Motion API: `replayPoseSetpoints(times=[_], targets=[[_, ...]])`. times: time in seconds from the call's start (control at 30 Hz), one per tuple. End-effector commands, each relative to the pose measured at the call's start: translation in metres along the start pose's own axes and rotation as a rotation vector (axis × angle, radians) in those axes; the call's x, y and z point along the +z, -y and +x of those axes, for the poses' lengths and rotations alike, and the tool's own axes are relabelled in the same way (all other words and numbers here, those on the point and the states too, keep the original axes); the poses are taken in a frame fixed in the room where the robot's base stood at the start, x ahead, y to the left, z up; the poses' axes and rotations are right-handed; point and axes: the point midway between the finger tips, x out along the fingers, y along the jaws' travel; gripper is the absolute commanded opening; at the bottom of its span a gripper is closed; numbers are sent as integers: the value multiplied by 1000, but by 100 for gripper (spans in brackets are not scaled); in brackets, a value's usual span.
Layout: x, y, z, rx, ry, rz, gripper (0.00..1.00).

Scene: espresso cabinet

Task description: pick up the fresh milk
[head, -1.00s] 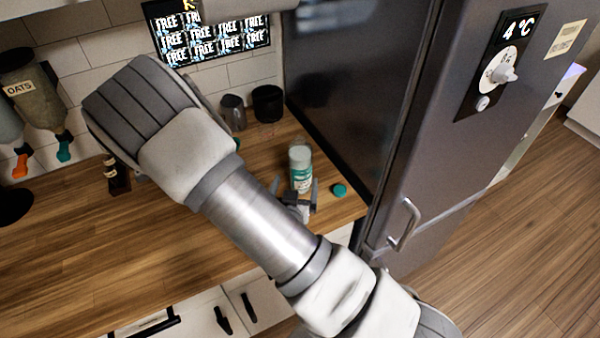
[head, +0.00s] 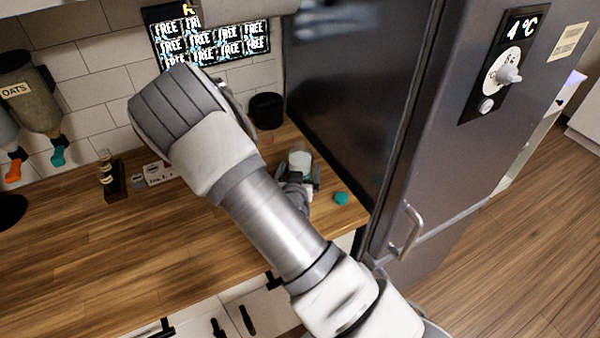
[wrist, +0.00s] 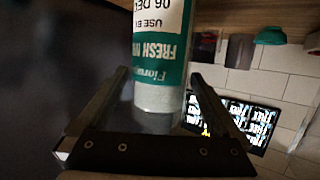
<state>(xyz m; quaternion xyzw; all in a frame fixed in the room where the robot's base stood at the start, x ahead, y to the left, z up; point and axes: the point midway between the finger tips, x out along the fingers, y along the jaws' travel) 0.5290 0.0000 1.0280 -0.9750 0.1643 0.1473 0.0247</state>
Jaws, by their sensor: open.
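The fresh milk is a bottle (head: 300,160) with a white top and teal label, upright on the wooden counter beside the fridge. In the wrist view the bottle (wrist: 160,45) appears upside down, with "FRESH" and "USE BY 06" readable on its label. My gripper (wrist: 158,76) is open, with one finger on each side of the bottle and a gap showing near the fingertips. In the head view my gripper (head: 297,184) is just in front of the bottle and hides its lower part.
A small teal piece (head: 341,198) lies on the counter right of the bottle. The dark fridge (head: 345,90) stands close on the right. A black canister (head: 266,110) is behind, by the tiled wall.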

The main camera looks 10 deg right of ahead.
Motion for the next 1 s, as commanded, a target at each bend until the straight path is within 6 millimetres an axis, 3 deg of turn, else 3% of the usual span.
replayPoseSetpoints(times=[0.3, 0.63, 1.0], targets=[[-1, 0, 39, 1, 0, -1, 100], [0, 0, 45, 0, 0, 0, 98], [0, 0, 44, 0, 0, 0, 32]])
